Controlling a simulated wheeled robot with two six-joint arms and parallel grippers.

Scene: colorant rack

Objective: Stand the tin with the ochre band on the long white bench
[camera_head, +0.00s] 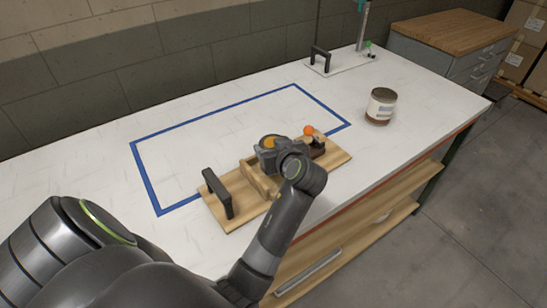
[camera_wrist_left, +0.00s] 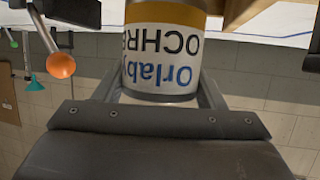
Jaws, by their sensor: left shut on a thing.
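The tin with the ochre band (camera_wrist_left: 163,55) fills the middle of the left wrist view, its "OCHRE" label upside down in that picture. In the head view only its top (camera_head: 268,141) shows, with an ochre patch, behind my gripper. My left gripper (camera_head: 279,153) is shut on this tin, with a finger on each side of it. The tin is over or in the wooden rack (camera_head: 222,208); its base is hidden, so I cannot tell whether it touches the rack. The long white bench (camera_head: 100,150) lies under the rack. My right gripper is not in view.
A tin with a brown band (camera_head: 380,106) stands on the bench to the right. The rack has a black handle (camera_head: 217,193) and an orange ball (camera_head: 308,130). A blue tape outline (camera_head: 143,175) encloses mostly bare bench. A white plate with a handle (camera_head: 338,66) lies far back.

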